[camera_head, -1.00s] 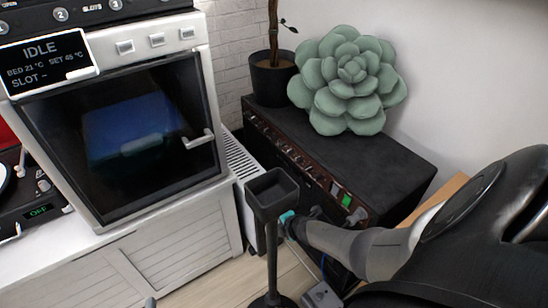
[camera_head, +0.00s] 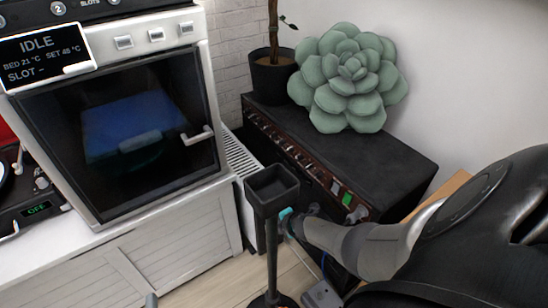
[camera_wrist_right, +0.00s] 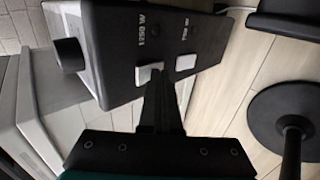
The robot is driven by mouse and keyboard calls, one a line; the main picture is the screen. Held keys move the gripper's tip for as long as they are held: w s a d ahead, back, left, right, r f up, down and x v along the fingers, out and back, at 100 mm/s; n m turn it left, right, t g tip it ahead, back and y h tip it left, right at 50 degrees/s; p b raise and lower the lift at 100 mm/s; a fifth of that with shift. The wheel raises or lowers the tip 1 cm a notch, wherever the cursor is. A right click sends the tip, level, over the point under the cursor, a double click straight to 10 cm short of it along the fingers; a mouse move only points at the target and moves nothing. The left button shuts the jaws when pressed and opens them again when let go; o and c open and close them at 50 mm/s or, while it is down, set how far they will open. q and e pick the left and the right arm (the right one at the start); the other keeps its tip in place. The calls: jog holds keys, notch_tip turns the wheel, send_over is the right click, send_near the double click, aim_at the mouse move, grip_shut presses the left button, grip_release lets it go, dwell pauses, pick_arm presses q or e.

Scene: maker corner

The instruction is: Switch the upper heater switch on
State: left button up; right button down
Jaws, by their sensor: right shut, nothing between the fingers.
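In the right wrist view the heater's dark end panel (camera_wrist_right: 125,35) has a black knob and two pale rocker switches. By the label's direction, up on the heater is left in this picture. The upper switch (camera_wrist_right: 149,73), by "1250 W", is nearer the knob; the lower switch (camera_wrist_right: 186,62), by the other label, is to its right. My right gripper (camera_wrist_right: 160,78) is shut and empty, its tips close beside the upper switch; I cannot tell if they touch. My left gripper is not in view.
The black stand with a square tray (camera_head: 272,188) stands in front of the heater. A black cabinet (camera_head: 375,165) bears a plant pot and a green succulent cushion (camera_head: 348,78). A white oven-like machine (camera_head: 150,130) is at left. Wooden floor (camera_wrist_right: 235,70) shows beside the heater.

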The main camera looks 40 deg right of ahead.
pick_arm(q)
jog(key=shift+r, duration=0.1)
pick_arm(e)
jog(key=shift+w+r, duration=0.1)
pick_arm(q)
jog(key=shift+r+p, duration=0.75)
jog(key=shift+p, duration=0.1)
pick_arm(e)
jog(key=shift+r, duration=0.75)
